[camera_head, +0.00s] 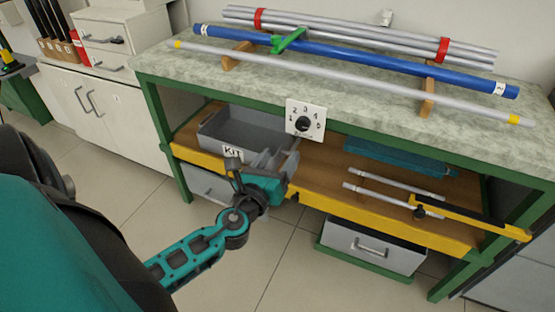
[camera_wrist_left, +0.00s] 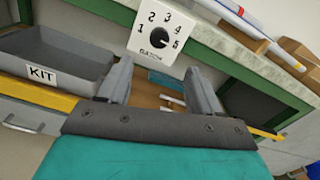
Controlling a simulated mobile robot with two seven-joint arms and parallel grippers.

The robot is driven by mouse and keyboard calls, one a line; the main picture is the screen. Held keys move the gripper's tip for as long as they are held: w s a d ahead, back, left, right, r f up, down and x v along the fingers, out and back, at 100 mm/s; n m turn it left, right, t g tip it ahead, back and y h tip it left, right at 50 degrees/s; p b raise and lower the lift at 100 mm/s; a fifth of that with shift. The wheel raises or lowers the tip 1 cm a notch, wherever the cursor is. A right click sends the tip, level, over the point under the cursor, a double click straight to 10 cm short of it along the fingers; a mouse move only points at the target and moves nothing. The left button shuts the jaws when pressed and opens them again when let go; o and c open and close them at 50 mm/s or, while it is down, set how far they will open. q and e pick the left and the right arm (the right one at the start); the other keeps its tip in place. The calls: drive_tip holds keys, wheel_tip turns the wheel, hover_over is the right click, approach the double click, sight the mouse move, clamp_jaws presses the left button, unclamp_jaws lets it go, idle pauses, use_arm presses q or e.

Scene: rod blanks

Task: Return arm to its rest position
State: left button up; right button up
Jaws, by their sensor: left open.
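My left gripper (camera_head: 283,160) reaches in from the left in the head view, in front of the bench's lower shelf. Its two grey fingers stand apart with nothing between them in the left wrist view (camera_wrist_left: 158,85). Just beyond the fingers is a white dial plate (camera_head: 306,119) with a black knob and numbers 1 to 5. The plate also shows in the left wrist view (camera_wrist_left: 143,48), above and between the fingertips. The fingers look apart from the knob. The knob's pointer appears turned toward 5. My right gripper is not in view.
A grey KIT tray (camera_head: 218,135) sits on the lower shelf, left of my gripper. The shelf has a yellow front edge (camera_head: 335,204). Short rods (camera_head: 392,198) lie on it to the right. A blue tube (camera_head: 365,61) and silver rods lie on the bench top (camera_head: 180,68).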

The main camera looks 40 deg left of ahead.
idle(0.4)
use_arm(q)
drive_tip(key=s+d+f+n+g+h, duration=0.35)
drive_tip(key=s+d+f+n, duration=0.35)
drive_tip(key=n, duration=0.6)
drive_tip(key=s+d+f+n+g+h, duration=0.35)
drive_tip(key=d+n, duration=0.55)
drive_tip(key=n, duration=0.5)
wheel_tip(320, 180, up, 9)
drive_tip(key=s+a+p, duration=0.1)
drive_tip(key=s+p, duration=0.1)
drive_tip(key=p, duration=1.1)
drive_tip(key=shift+s+a+n+y, duration=0.15)
drive_tip(key=shift+a+n+y, duration=0.15)
drive_tip(key=shift+a+n, duration=0.1)
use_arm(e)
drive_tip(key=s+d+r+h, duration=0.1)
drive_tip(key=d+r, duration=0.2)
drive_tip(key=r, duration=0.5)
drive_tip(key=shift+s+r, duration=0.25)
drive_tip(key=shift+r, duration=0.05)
